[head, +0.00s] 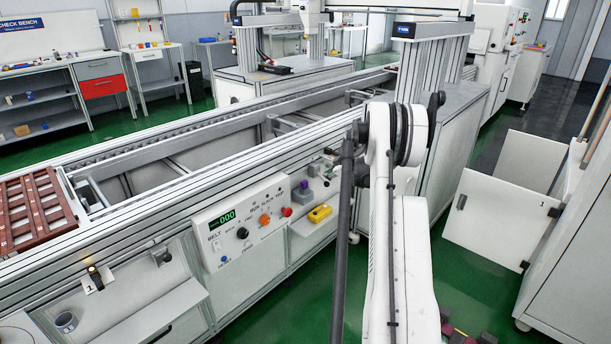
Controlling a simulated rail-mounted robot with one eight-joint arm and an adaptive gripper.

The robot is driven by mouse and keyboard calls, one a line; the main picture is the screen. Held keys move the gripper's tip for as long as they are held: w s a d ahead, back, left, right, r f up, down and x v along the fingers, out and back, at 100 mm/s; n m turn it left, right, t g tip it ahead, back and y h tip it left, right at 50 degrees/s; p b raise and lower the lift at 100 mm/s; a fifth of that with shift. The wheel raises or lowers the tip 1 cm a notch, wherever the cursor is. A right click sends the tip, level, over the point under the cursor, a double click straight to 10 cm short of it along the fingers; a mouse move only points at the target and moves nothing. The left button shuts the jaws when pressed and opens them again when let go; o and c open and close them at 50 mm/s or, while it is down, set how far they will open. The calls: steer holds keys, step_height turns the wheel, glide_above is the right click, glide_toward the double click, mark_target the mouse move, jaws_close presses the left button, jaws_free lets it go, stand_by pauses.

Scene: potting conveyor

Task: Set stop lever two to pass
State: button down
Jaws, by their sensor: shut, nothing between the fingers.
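A stop lever marked two cannot be made out. A small dark-knobbed fitting (329,158) sits on the conveyor's front side, just left of my arm; I cannot tell whether it is that lever or how it is set. My arm rises across the right middle of the head view and covers part of the conveyor front behind it. I cannot make out my gripper's fingers; they are hidden or out of view.
The control panel (245,256) has a green display and several knobs. A yellow box (320,213) and a purple-topped item (302,190) are right of it. A brown tray (35,205) lies on the conveyor at left. A plate marked 1 (90,289) is below. An open white cabinet door (497,208) stands right.

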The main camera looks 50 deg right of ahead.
steer(key=shift+r+p, duration=0.35)
steer(key=shift+r, duration=0.6)
steer(key=s+a+f+p+v, duration=0.1)
steer(key=p+v, duration=0.2)
steer(key=v, duration=0.8)
steer(key=shift+s+a, duration=0.2)
stand_by(0.4)
